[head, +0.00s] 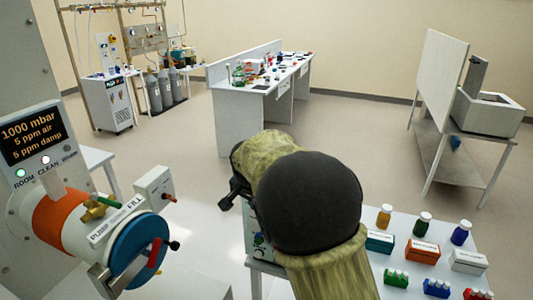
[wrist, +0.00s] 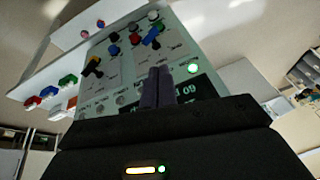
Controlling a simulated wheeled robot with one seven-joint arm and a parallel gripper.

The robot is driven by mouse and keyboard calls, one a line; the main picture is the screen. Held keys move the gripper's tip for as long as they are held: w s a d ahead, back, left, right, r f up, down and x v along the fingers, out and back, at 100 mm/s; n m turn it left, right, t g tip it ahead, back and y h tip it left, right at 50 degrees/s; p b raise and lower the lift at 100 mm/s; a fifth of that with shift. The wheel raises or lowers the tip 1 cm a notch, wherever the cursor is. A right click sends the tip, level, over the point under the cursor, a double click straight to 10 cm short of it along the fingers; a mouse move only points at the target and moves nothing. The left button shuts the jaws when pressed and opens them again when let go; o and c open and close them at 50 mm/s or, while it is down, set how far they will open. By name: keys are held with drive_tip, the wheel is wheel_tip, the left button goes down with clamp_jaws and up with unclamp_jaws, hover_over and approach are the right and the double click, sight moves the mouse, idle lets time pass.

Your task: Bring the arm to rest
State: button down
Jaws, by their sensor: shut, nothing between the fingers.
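My arm, in a yellow-green sleeve with a dark round joint, is raised and bent in the lower middle of the head view. My gripper (wrist: 160,72) shows in the wrist view with its two dark fingers together and nothing between them. In the head view a dark end part of the arm, my gripper (head: 229,196), points left, its fingers hard to make out. The fingers overlap a pale control panel (wrist: 118,72) with coloured knobs and a dark display. I cannot tell whether they touch it. In the head view the arm hides most of this panel.
A white table (head: 403,222) with bottles, labelled boxes and small vial racks stands right of my arm. At left is a port with a blue cap (head: 138,250) and a fill box (head: 155,190). A long bench (head: 237,112) stands behind. Open floor (head: 365,135) lies between bench and sink stand.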

drive_tip(key=s+d+f+n+g, duration=0.1)
drive_tip(key=s+d+f, duration=0.1)
drive_tip(key=s+d, duration=0.35)
drive_tip(key=s+d+f+n, duration=0.1)
drive_tip(key=s+d, duration=0.2)
drive_tip(key=d, duration=0.5)
drive_tip(key=s+d+f+n, duration=0.1)
drive_tip(key=s+d+f, duration=0.1)
drive_tip(key=s+d, duration=0.2)
drive_tip(key=s+d+f+n, duration=0.2)
drive_tip(key=s+d, duration=0.1)
drive_tip(key=s, duration=0.7)
drive_tip(key=shift+d+n+g, duration=0.3)
drive_tip(key=shift+d, duration=0.05)
